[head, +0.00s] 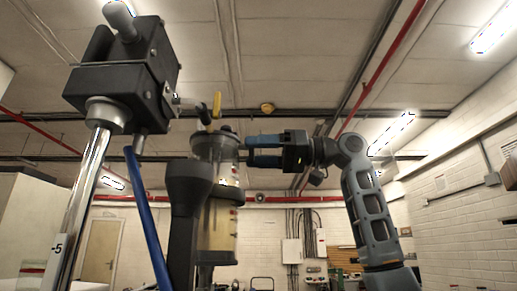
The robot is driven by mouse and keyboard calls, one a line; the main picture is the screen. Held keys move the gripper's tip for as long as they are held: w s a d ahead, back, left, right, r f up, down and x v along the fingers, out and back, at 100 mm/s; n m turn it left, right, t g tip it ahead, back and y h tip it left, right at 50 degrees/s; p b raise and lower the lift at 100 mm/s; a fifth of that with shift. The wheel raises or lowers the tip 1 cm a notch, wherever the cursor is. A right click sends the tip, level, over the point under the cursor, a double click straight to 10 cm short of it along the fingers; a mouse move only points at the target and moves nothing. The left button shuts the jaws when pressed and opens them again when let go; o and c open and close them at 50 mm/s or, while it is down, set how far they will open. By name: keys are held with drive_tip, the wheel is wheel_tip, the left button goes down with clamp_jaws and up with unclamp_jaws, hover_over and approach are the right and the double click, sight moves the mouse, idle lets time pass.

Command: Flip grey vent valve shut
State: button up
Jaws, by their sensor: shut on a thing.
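The sealed cylinder (221,225) is a clear upright tube with a dark cap and a yellowish lower part, left of the picture's middle. My gripper (249,151) comes in from the right at the cylinder's upper side. Its two blue fingers lie one above the other, with their tips at the cylinder's right edge. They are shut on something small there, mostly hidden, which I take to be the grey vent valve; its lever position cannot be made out. A yellow lever (217,104) stands upright on a fitting above the cylinder cap.
A black box-shaped head (122,73) on a shiny metal post (92,190) stands at the left. A blue tube (147,220) slants below it. A dark upright part (187,215) covers the cylinder's left side. The space right of the cylinder, below my arm, looks free.

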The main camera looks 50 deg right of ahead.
drive_tip(key=shift+s+a+f+m+p, duration=0.2)
drive_tip(key=shift+m+p, duration=0.25)
drive_tip(key=shift+m, duration=1.85)
drive_tip(key=shift+s+a+f+m+p, duration=0.15)
drive_tip(key=shift+f+m+p, duration=0.2)
drive_tip(key=shift+m, duration=1.95)
drive_tip(key=shift+s+a+f+m+p, duration=0.15)
drive_tip(key=shift+m+p, duration=0.35)
drive_tip(key=shift+m, duration=1.8)
drive_tip(key=o, duration=1.1)
drive_tip(key=shift+a, duration=0.1)
drive_tip(key=shift+c, duration=0.2)
drive_tip(key=b+v, duration=0.2)
drive_tip(key=v, duration=0.5)
drive_tip(key=shift+s+d, duration=0.25)
drive_tip(key=shift+s, duration=0.05)
